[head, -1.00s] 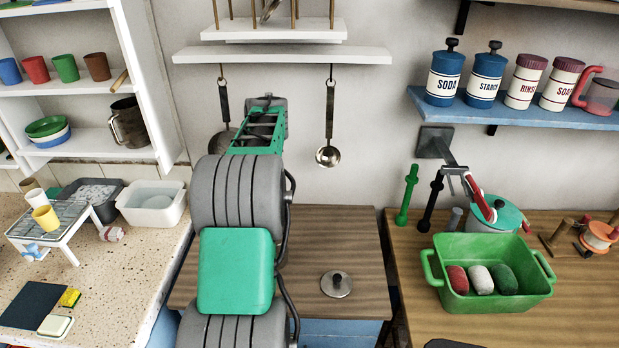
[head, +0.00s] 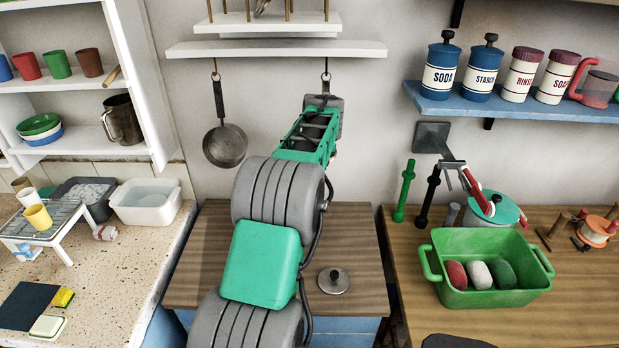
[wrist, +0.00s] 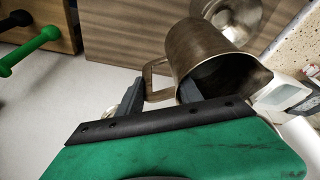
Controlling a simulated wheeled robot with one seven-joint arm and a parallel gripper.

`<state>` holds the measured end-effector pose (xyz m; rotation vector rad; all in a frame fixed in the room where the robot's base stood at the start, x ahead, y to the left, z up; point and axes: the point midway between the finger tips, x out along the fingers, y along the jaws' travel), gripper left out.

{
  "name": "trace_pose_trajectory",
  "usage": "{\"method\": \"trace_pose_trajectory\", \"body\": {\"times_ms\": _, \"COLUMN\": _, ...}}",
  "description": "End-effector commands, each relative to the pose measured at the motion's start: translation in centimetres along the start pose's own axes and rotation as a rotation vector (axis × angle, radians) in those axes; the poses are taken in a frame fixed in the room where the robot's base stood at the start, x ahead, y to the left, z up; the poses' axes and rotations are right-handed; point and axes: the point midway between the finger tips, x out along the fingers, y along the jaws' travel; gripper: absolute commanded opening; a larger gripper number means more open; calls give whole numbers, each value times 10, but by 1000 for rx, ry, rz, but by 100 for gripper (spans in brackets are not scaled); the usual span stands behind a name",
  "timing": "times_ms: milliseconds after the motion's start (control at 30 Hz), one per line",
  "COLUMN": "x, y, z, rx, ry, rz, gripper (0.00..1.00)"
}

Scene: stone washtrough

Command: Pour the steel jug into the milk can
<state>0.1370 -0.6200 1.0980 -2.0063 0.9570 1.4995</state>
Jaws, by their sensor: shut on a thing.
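The steel jug (wrist: 215,50) is in my gripper (wrist: 160,88), seen in the wrist view. The fingers are at its handle (wrist: 156,72). The jug is tilted in that picture, its dark open mouth facing the lower right; I cannot tell what is in it. Beyond it, a shiny round metal thing (wrist: 247,12) shows in part over the wooden top. I cannot tell whether it is the milk can. In the head view my arm covers the middle, and the held jug and any milk can are hidden. A knobbed metal lid (head: 334,281) lies on the wooden counter (head: 210,262).
A green tub (head: 460,292) with several coloured lumps stands on the right counter. A pan (head: 225,145) hangs on the wall under a white shelf (head: 220,49). Another metal jug (head: 122,122) is on the left shelf. The counter around the lid is clear.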

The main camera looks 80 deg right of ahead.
Motion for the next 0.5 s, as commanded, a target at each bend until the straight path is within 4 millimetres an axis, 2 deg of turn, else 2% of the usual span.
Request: {"method": "trace_pose_trajectory", "body": {"times_ms": 500, "x": -4, "y": -2, "z": -2, "rx": -16, "ry": 6, "rz": 49, "gripper": 0}}
